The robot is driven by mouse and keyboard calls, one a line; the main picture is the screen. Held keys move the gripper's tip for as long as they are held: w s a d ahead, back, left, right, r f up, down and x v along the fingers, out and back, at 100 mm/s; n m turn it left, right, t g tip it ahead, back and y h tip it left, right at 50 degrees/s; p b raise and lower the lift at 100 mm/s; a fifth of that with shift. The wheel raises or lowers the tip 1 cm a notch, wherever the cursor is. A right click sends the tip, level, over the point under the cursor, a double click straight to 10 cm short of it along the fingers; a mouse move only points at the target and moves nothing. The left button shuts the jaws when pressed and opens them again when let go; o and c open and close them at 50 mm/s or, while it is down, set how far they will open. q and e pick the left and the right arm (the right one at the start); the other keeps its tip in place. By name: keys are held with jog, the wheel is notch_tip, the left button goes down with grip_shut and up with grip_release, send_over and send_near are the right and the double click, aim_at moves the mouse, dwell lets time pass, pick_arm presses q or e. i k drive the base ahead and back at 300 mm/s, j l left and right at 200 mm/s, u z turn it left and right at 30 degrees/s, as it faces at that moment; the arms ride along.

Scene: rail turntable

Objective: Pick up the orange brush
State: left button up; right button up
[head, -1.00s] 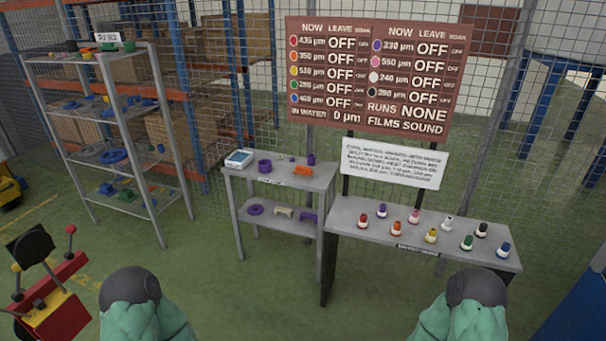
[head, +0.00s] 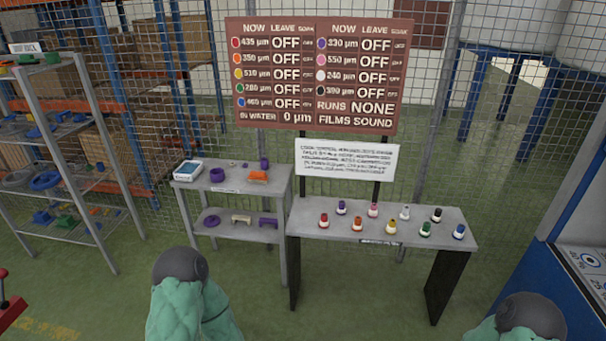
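A small orange piece with a pale base (head: 357,224) stands upright on the right-hand grey table, in the front row between a red one and a yellow one. It looks like the orange brush, though it is too small to make out bristles. Similar pieces in other colours stand around it, apart from each other. My two green arms show only in part at the bottom edge, well short of the table. Neither gripper is in view.
The grey table (head: 300,226) stands before a mesh fence. A shelf rack (head: 88,187) is at left, a blue booth (head: 570,235) at right. The floor before the tables looks clear.

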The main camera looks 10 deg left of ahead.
aim_at(259, 177)
jog(key=i+j+z, duration=0.15)
jog(key=j, duration=0.2)
jog(key=i+j+z, duration=0.35)
jog(key=j, duration=0.4)
jog(key=i+j+z, duration=0.15)
jog(key=j, duration=0.3)
jog(key=i+j+z, duration=0.2)
jog(key=j, duration=0.2)
jog(key=j+z, duration=0.15)
jog(key=j, duration=0.3)
